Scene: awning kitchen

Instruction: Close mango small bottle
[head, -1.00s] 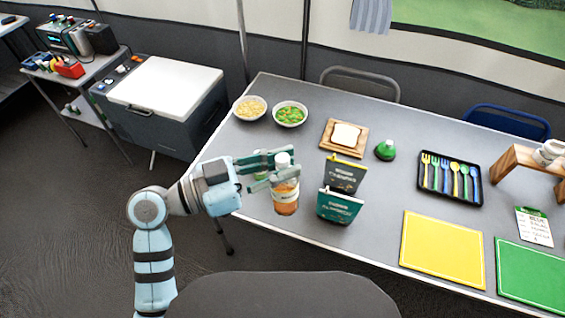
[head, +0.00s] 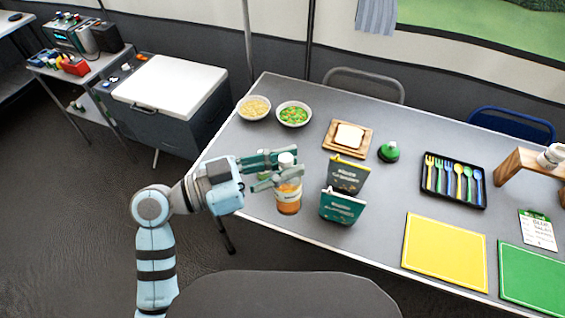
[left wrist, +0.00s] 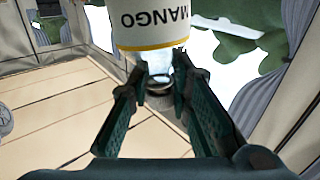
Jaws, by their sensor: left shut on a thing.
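The small mango bottle (head: 289,200), with orange contents and a pale label, stands upright near the table's left front edge. Its white top (head: 286,160) shows between the fingers of my left gripper (head: 288,168). In the left wrist view the bottle's label (left wrist: 160,18) reads MANGO upside down. There the fingertips of my left gripper (left wrist: 160,82) close on the cap end (left wrist: 160,90) from both sides. How far the cap is turned cannot be told. My right gripper is not in view.
Bowls (head: 293,114), a bread board (head: 346,139) and a green-topped container (head: 389,152) are behind. A cutlery tray (head: 453,180) and yellow mat (head: 445,252) lie further right.

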